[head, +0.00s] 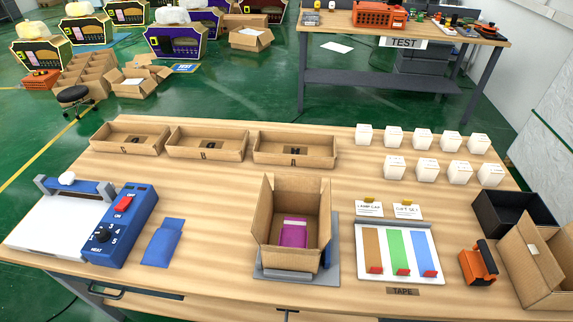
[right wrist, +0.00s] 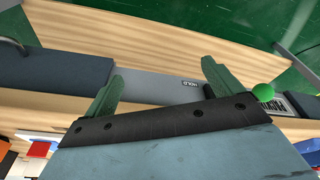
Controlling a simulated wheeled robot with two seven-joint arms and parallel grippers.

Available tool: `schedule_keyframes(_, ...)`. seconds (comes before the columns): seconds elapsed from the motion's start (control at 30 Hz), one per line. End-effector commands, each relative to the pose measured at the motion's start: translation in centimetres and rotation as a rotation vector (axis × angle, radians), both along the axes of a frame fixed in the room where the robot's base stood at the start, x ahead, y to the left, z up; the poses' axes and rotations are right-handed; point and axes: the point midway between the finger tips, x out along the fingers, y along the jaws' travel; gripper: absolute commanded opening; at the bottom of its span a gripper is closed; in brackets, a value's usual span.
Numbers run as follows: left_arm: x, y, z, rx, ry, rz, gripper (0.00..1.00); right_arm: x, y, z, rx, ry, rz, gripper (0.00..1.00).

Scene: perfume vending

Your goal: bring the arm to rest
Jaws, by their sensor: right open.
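My right gripper (right wrist: 160,88) shows in the right wrist view with its two green fingers spread wide apart and nothing between them. Beyond the fingertips lie a grey strip (right wrist: 155,86) with a HOLD label and pale wood (right wrist: 150,45). A round green knob (right wrist: 263,91) shows beside the right finger, next to a small label. Neither gripper shows in the head view, and my left gripper is in no view. Whether the right fingers touch the grey strip I cannot tell.
On the table (head: 210,265), an open carton (head: 290,265) holds a pink item (head: 293,232). Around it stand a blue heat sealer (head: 120,225), a tape panel (head: 398,228), an orange tape dispenser (head: 478,263), a black bin (head: 495,215), cardboard trays (head: 207,155) and several white boxes (head: 425,168).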

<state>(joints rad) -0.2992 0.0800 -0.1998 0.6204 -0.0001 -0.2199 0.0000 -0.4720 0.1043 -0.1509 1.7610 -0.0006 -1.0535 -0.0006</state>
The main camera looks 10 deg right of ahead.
Motion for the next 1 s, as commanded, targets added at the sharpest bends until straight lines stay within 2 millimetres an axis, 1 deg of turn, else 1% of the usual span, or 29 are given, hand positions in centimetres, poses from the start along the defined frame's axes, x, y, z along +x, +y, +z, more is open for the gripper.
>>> schedule_keyframes(0.03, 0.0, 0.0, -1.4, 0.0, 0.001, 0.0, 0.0, -0.8, -0.1, -3.9, -0.002, 0.018, 0.002, 0.92)
schedule_keyframes(0.07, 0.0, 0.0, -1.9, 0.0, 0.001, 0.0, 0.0, -1.4, -0.2, -5.6, -0.003, 0.025, 0.003, 0.92)
schedule_keyframes(0.1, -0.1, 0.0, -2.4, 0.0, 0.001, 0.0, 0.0, -2.1, -0.3, -7.8, -0.004, 0.032, 0.004, 0.92)
schedule_keyframes(0.17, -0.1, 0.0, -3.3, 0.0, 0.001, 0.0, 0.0, -3.3, -0.5, -11.0, -0.005, 0.045, 0.007, 0.92)
schedule_keyframes(0.2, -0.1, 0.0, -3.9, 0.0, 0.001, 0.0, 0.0, -4.3, -0.6, -13.1, -0.006, 0.053, 0.009, 0.92)
schedule_keyframes(0.27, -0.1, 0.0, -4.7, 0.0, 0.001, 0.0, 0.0, -5.8, -0.8, -16.0, -0.008, 0.065, 0.011, 0.92)
schedule_keyframes(0.3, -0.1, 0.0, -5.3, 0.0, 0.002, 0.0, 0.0, -6.9, -1.0, -17.9, -0.008, 0.072, 0.013, 0.92)
schedule_keyframes(0.37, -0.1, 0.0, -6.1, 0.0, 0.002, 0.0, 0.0, -8.7, -1.3, -20.5, -0.01, 0.085, 0.016, 0.92)
schedule_keyframes(0.4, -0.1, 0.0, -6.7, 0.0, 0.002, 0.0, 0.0, -9.9, -1.5, -22.1, -0.011, 0.092, 0.018, 0.92)
schedule_keyframes(0.5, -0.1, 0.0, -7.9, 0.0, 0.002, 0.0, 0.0, -12.9, -2.1, -25.4, -0.014, 0.109, 0.021, 0.92)
schedule_keyframes(0.6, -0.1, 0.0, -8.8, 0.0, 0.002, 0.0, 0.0, -15.4, -2.6, -27.6, -0.016, 0.122, 0.025, 0.92)
schedule_keyframes(0.73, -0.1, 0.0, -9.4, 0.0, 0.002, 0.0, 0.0, -17.5, -3.0, -29.0, -0.018, 0.131, 0.028, 0.92)
schedule_keyframes(1.0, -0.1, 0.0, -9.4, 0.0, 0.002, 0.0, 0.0, -17.5, -3.0, -29.0, -0.018, 0.131, 0.028, 0.92)
